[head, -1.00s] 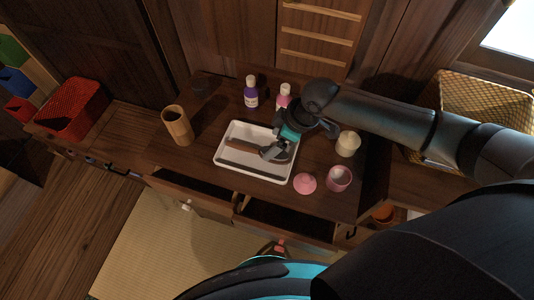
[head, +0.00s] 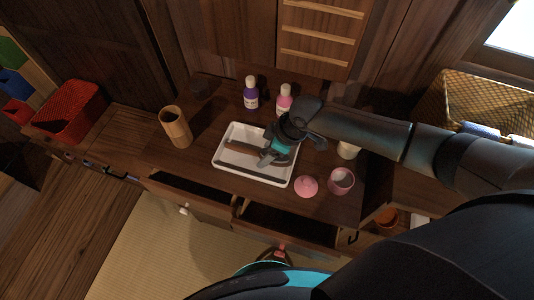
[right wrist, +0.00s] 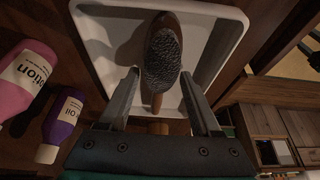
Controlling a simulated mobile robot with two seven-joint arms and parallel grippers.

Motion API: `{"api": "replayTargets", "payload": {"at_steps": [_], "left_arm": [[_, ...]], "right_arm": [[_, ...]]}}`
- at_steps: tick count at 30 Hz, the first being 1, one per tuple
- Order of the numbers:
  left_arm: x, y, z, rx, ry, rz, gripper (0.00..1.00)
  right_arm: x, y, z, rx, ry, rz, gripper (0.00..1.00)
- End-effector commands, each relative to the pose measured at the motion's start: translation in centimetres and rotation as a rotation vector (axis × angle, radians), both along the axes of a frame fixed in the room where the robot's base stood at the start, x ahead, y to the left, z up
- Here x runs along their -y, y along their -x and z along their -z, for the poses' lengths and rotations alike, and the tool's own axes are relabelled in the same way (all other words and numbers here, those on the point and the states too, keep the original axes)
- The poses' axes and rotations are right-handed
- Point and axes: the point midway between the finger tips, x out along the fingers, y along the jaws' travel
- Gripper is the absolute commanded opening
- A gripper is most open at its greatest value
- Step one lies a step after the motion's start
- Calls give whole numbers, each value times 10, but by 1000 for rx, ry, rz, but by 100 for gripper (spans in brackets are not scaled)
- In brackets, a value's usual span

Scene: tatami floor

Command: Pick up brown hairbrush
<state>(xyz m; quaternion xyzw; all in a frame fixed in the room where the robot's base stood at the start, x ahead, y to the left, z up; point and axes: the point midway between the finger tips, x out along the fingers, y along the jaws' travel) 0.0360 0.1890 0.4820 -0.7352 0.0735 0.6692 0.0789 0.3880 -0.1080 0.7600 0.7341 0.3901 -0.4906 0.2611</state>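The brown hairbrush (head: 241,147) lies in a white tray (head: 218,157) on the dresser top. In the head view its handle points left and my right gripper hides its head. In the right wrist view the hairbrush (right wrist: 162,58) shows dark bristles facing up, with its handle toward me. My right gripper (head: 268,156) is low over the tray. In the right wrist view the gripper (right wrist: 163,88) has its two fingers spread, one on each side of the brush, with clear gaps. Nothing is held. My left gripper is not in view.
Purple (head: 251,92) and pink (head: 284,98) bottles stand behind the tray. A wooden cup (head: 176,127) stands left. A pink lid (head: 306,187), pink jar (head: 341,181) and cream jar (head: 348,149) are right. Open drawers (head: 290,222) lie below the front edge.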

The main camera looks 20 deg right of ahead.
Motion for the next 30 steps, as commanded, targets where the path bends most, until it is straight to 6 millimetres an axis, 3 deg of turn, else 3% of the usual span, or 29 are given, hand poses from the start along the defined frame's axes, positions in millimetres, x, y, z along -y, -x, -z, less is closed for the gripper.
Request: {"api": "replayTargets", "payload": {"at_steps": [2,16,30], "left_arm": [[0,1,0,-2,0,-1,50],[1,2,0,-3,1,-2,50],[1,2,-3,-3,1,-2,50]], "right_arm": [[0,0,0,0,0,0,55],[0,0,0,0,0,1,2],[0,-1,-9,2,-1,1,0]]}}
